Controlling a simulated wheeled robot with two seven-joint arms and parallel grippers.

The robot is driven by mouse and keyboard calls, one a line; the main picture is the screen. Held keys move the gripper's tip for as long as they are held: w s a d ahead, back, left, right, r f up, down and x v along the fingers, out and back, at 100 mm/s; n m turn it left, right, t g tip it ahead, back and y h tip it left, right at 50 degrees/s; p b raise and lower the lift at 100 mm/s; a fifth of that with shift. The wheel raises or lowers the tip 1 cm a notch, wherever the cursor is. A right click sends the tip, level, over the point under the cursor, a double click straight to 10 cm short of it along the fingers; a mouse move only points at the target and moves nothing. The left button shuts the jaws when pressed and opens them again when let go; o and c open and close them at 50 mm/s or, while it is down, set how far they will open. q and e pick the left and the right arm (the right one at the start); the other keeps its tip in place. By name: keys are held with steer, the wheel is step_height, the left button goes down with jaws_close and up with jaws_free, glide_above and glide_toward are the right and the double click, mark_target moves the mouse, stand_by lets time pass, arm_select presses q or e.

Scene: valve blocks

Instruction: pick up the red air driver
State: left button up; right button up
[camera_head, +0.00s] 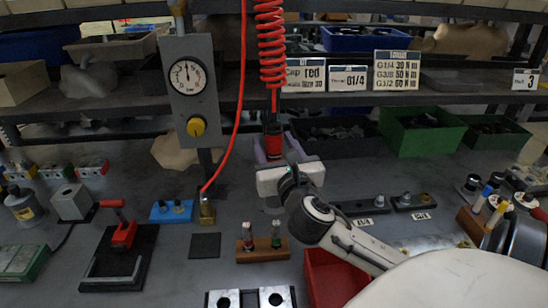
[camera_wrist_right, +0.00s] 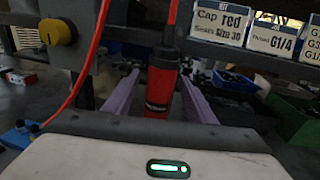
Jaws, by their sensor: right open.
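The red air driver (camera_head: 273,141) hangs upright from a coiled red hose at the middle of the bench in the head view. In the right wrist view the red air driver (camera_wrist_right: 161,85) stands between two purple fingers. My right gripper (camera_head: 270,150) is open, with a finger on either side of the driver. A gap shows between the driver and each finger in the wrist view. The driver's lower end is hidden behind the gripper body. My left gripper is not in view.
A gauge panel with a yellow knob (camera_head: 196,127) stands left of the driver. A green bin (camera_head: 420,140) stands at the back right. A red bin (camera_head: 335,280), a wooden holder (camera_head: 262,254) and a red clamp (camera_head: 122,234) sit nearer. A straight red hose passes left of the driver.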

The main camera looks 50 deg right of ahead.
jaws_close()
steer(key=shift+r, duration=0.2)
